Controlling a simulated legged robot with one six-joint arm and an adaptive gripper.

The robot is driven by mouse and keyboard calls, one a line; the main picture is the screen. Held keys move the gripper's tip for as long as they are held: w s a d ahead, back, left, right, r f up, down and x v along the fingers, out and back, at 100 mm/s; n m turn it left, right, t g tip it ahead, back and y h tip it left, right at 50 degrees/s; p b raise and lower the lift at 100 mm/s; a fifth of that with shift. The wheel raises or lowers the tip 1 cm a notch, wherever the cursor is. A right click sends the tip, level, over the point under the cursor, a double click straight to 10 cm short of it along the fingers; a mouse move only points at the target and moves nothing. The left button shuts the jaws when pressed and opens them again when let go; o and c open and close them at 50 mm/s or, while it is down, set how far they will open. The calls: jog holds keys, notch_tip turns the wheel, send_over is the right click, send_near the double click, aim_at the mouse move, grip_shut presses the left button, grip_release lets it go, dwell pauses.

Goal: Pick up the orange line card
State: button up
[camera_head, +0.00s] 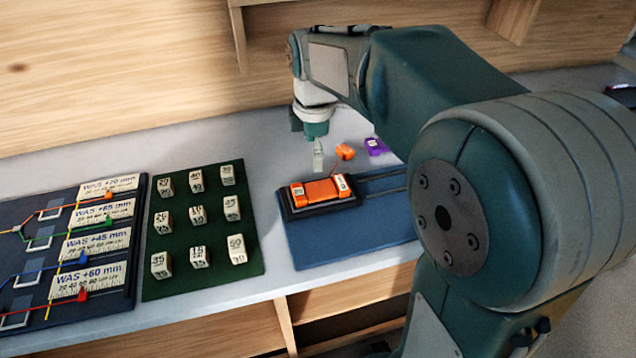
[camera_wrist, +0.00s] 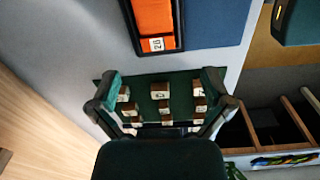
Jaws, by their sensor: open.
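The card rack at the left of the head view holds several white printed cards. The top card, "WAS +20 mm" (camera_head: 108,187), has an orange marker at its lower edge and an orange line near it. The cards below have green, blue and red markers. My gripper (camera_head: 318,158) hangs over the grey bench behind the orange block, well to the right of the rack. In the wrist view my gripper (camera_wrist: 162,92) is open, its fingers apart with nothing between them. The rack cards cannot be made out in the wrist view.
A green mat (camera_head: 210,270) carries several numbered white blocks. An orange block (camera_head: 322,189) with number tags sits in a black tray on a blue mat (camera_head: 345,240). Small orange (camera_head: 345,152) and purple (camera_head: 376,146) pieces lie behind. A wooden wall backs the bench.

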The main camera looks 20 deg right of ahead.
aim_at(310, 190)
jog(key=shift+n, duration=0.6)
jog(key=f, duration=0.4)
jog(key=w+f, duration=0.1)
jog(key=f, duration=0.6)
jog(key=shift+w+a+f, duration=0.2)
jog(key=shift+a+f, duration=0.1)
jog(key=shift+a, duration=0.05)
jog(key=c, duration=1)
